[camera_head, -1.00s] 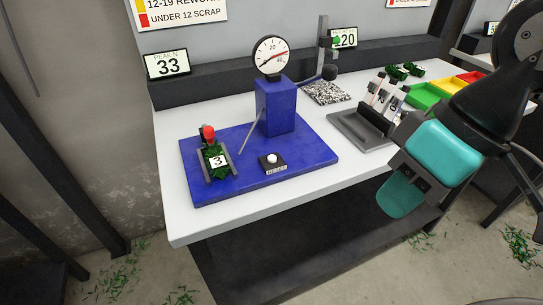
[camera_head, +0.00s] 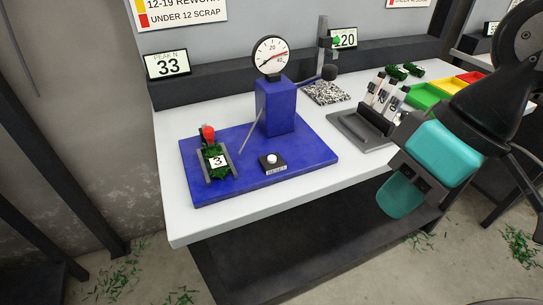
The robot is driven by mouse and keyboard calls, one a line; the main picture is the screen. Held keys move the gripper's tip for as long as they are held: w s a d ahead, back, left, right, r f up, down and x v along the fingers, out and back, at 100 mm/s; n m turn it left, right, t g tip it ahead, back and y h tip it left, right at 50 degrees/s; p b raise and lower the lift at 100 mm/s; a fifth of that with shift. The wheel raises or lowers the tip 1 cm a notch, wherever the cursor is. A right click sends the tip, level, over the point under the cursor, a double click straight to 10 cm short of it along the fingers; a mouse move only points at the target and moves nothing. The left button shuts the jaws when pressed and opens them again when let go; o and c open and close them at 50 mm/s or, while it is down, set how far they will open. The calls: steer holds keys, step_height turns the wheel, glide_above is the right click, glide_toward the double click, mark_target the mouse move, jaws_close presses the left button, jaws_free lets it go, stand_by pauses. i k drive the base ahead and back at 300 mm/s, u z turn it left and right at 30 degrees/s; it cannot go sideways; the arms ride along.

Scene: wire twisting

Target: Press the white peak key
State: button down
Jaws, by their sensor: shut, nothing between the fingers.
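The white key (camera_head: 272,158) is a round button on a small black block labelled RESET, on the blue base plate (camera_head: 310,158) of the gauge stand. The dial gauge (camera_head: 271,57) sits on the blue post, its needle pointing right between 20 and 40. A display headed PEAK N (camera_head: 168,64) reads 33. A green piece tagged 3 (camera_head: 217,161) with a red part lies in a holder left of the key. My gripper (camera_head: 398,196) hangs at the right, off the table's front edge, well apart from the key. It is shut and empty.
A dark rack (camera_head: 352,130) with upright tagged pieces stands right of the blue plate. A thin lever (camera_head: 251,134) leans beside the post.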

mark_target(272, 158)
steer(key=z, duration=0.95)
steer(key=k, duration=0.85)
steer(key=u, duration=1.1)
steer(key=i, duration=0.5)
